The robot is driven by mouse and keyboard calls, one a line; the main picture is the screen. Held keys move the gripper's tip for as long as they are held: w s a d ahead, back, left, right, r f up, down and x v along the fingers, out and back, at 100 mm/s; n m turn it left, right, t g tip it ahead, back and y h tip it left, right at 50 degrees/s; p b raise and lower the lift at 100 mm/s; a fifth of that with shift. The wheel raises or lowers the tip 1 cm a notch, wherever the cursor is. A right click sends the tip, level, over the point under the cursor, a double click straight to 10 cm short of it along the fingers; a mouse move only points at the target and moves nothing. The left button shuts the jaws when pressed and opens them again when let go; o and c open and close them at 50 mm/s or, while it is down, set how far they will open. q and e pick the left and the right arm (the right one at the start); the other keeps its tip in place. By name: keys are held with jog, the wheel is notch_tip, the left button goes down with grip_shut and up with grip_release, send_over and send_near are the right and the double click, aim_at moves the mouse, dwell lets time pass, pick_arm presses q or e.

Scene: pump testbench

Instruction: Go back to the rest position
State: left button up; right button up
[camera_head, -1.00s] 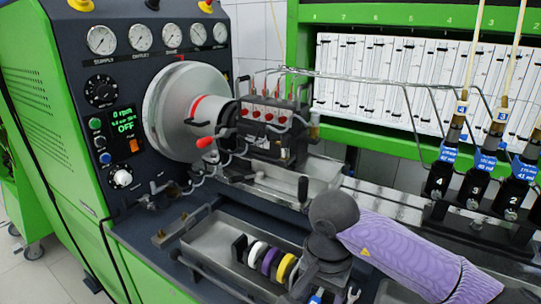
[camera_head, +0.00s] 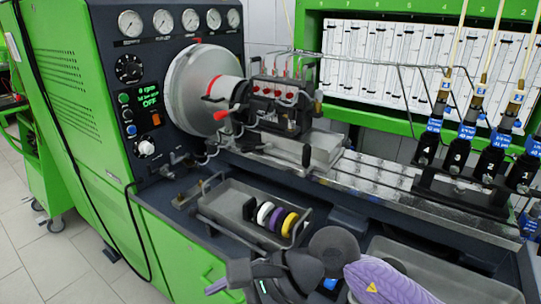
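The pump testbench has a dark panel (camera_head: 190,60) with several round gauges and a lit display (camera_head: 148,92) reading OFF. The pump (camera_head: 280,105) with red-topped fittings sits beside the big grey disc (camera_head: 190,85). My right arm, with its purple sleeve (camera_head: 395,284), comes in at the bottom, in front of the bench. Its dark end (camera_head: 262,278) points left, below the tray. The finger gap is not clear and nothing is seen held in it. My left gripper is out of view.
A metal tray (camera_head: 225,200) holds a white, a purple and a yellow ring (camera_head: 288,224). Black injector holders (camera_head: 465,155) with blue labels stand on the right. A rack of glass tubes (camera_head: 400,60) is behind. Tiled floor (camera_head: 50,255) is free at the left.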

notch_tip(320, 180, up, 11)
jog(key=w+m+t+y, duration=0.2)
jog(key=m+t+y, duration=0.85)
jog(key=m, duration=0.85)
jog(key=w+d+f+m+t+h, duration=0.1)
jog(key=w+d+m+t+h, duration=0.1)
jog(key=d+m+t+h, duration=0.4)
jog(key=w+d+m+t+h, duration=0.1)
jog(key=w+m+t+h, duration=0.15)
jog(key=m+t, duration=0.45)
jog(key=s+d+f+m+g+h, duration=0.2)
jog(key=d+f+m+g+h, duration=0.4)
jog(key=d+f+m+h, duration=0.9)
jog(key=s+a+f+m+g+y, duration=0.1)
jog(key=s+f+m+g, duration=0.45)
jog(key=s, duration=0.35)
jog(key=s+f+m+g+y, duration=0.1)
jog(key=s+f+m+g, duration=0.4)
jog(key=s+m+g, duration=0.25)
jog(key=s+f+g, duration=0.1)
jog(key=s+f, duration=0.2)
jog(key=f, duration=0.7)
jog(key=s+f, duration=0.3)
jog(key=f, duration=0.7)
jog(key=s+d+f+n+g, duration=0.1)
jog(key=s+d+f, duration=0.2)
jog(key=s+f, duration=0.5)
jog(key=s, duration=0.3)
jog(key=shift+h, duration=0.3)
